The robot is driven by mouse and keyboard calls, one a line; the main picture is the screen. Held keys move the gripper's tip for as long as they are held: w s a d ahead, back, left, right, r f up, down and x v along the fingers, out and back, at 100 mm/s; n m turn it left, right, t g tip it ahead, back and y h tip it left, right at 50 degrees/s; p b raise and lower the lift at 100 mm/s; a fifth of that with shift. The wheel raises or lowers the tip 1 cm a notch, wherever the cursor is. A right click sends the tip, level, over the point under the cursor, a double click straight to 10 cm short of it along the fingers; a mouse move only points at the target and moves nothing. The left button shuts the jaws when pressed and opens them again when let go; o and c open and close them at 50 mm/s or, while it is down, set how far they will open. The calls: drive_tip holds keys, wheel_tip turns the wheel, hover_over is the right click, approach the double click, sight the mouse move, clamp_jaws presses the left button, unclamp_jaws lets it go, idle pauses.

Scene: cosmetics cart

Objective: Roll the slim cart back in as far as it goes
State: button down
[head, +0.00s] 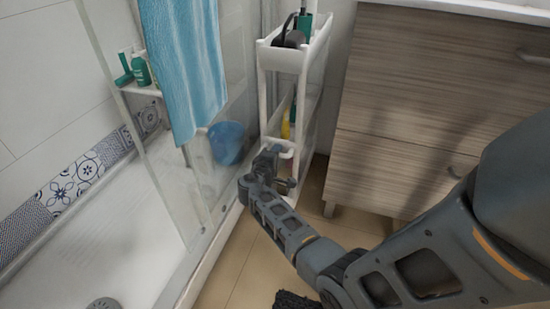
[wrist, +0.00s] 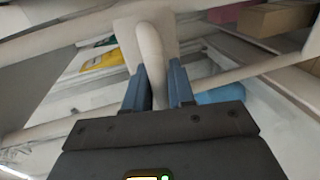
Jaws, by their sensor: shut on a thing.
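The slim white cart (head: 311,90) stands between the glass shower screen and the wooden drawer unit, with part of it extending forward. My gripper (head: 268,158) is at the cart's front, at the height of a lower shelf. In the wrist view my gripper's two fingers (wrist: 160,88) are closed around a rounded white handle (wrist: 150,50) on the cart's front. The fingers hide part of the handle.
The wooden drawer unit (head: 430,110) is close on the right of the cart. The glass screen (head: 165,150) and shower tray (head: 110,235) are on the left, with a blue towel (head: 183,60) hanging there. Tiled floor (head: 240,265) is clear in front.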

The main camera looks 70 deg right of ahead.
drive_tip(key=shift+d+r, duration=0.1)
drive_tip(key=shift+d, duration=0.15)
drive_tip(key=c, duration=1.1)
unclamp_jaws()
drive_tip(key=shift+r, duration=0.1)
drive_tip(key=p+v, duration=0.2)
drive_tip(key=v, duration=0.6)
drive_tip(key=shift+f, duration=0.3)
